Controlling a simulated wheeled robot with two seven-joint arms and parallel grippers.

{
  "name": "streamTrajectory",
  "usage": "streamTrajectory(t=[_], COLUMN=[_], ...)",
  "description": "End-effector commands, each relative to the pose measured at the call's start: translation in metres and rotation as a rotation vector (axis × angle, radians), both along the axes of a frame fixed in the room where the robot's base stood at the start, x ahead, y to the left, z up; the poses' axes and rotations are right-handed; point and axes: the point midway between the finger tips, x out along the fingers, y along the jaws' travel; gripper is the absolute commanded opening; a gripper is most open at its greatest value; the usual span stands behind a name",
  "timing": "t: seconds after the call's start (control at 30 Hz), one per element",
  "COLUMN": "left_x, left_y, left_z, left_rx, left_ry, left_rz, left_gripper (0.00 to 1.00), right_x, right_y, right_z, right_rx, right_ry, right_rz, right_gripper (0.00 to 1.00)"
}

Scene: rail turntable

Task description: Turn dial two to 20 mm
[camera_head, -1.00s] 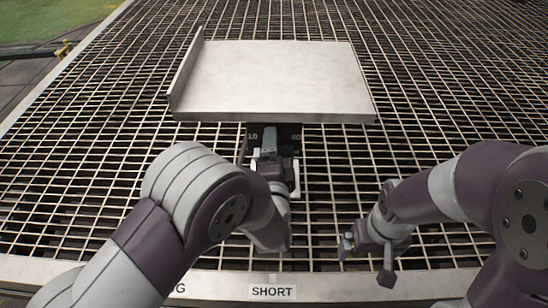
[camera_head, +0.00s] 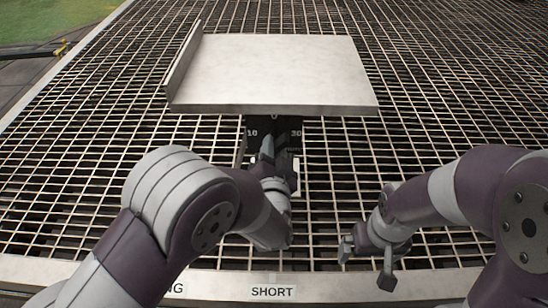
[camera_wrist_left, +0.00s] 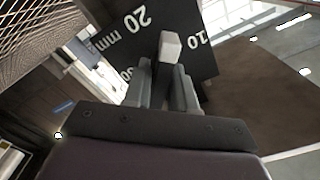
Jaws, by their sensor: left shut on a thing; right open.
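A black dial plate (camera_head: 288,124) with white marks 10 and 30 shows under the front edge of the metal table plate in the head view. In the left wrist view the dial plate (camera_wrist_left: 205,62) shows the marks 20 mm and 10, with another mark partly hidden behind a finger. My left gripper (camera_head: 267,147) is shut on the dial's pale grey handle (camera_wrist_left: 170,46), which stands between its fingers in front of the plate. Which mark the handle points to I cannot tell. My right gripper (camera_head: 364,246) is open and empty, to the right and nearer the front edge.
The flat metal plate (camera_head: 270,75) with a raised left edge sits above the dial. A metal grating (camera_head: 440,110) spreads around it. A label reading SHORT (camera_head: 272,292) is on the front rim, with another partly hidden by my left arm.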

Motion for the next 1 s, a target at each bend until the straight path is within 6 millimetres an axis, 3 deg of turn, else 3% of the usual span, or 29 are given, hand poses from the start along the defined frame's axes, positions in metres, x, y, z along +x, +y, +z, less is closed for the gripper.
streamTrajectory(t=[0.87,0.9,1.0], left_x=[0.0,0.0,0.0], left_y=[0.0,0.0,0.0], left_z=[-0.003,-0.001,-0.001], left_rx=[-0.667,-0.671,-0.668], left_ry=[0.001,0.001,0.001], left_rz=[0.0,0.0,0.0], left_gripper=[0.0,0.35,0.68], right_x=[0.0,0.0,0.0], right_y=[0.0,0.0,0.0], right_z=[-0.038,-0.036,-0.035], right_rx=[0.0,0.0,0.0], right_ry=[0.0,0.0,0.0], right_rz=[0.0,0.0,0.0], right_gripper=[1.0,1.0,1.0])
